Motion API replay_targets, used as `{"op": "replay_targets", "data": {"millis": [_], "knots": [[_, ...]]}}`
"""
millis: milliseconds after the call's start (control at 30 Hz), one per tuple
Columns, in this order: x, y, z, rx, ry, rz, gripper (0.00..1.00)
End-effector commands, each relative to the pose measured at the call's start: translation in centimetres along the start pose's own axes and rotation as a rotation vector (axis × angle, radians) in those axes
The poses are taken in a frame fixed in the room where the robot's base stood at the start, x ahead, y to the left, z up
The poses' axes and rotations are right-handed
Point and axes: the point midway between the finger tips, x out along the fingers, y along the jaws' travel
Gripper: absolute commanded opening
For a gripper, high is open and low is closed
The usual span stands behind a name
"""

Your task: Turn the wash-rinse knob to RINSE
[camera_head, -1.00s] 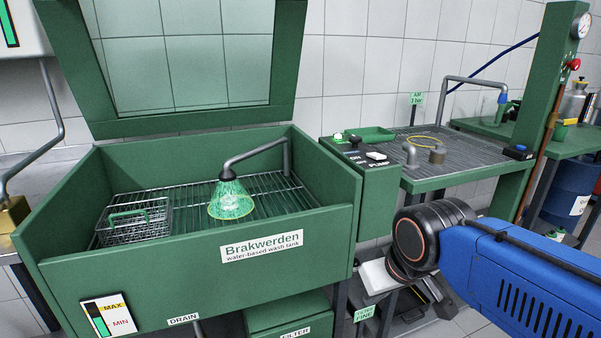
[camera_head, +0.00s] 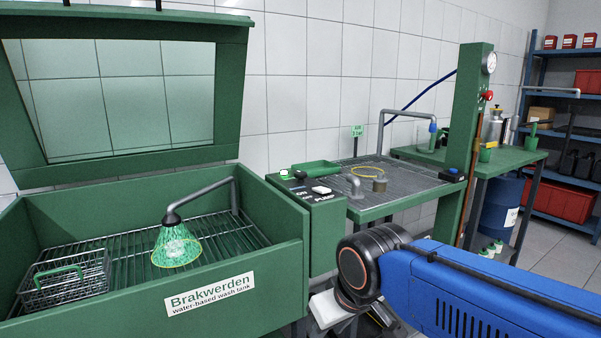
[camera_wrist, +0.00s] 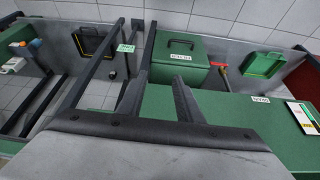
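No knob with a readable WASH or RINSE label shows. On the green control box (camera_head: 322,212) at the right of the wash tank (camera_head: 120,292) is a small dark knob-like part (camera_head: 300,175), with ON and PUMP lettering and a white switch (camera_head: 321,190) near it. Its pointing direction is too small to tell. My gripper (camera_wrist: 160,82) shows in the wrist view with its two dark fingers apart and nothing between them. It is low in front of the tank, over the lower green filter box (camera_wrist: 180,65).
The lid (camera_head: 120,100) stands open. Right of the control box are a grated bench (camera_head: 405,195), a green post (camera_head: 465,130) and a blue drum (camera_head: 502,208).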

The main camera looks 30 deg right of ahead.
Motion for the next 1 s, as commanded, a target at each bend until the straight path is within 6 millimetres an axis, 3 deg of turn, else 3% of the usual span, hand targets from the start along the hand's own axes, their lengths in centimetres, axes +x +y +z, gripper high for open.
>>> {"op": "replay_targets", "data": {"millis": [167,600,1000], "knots": [[-3.2,0.6,-5.2,0.052,-0.008,0.022,0.5],[-13.0,3.7,-23.3,0.284,-0.03,0.123,0.5],[-18.8,7.0,-37.8,0.526,-0.031,0.228,0.5]]}}
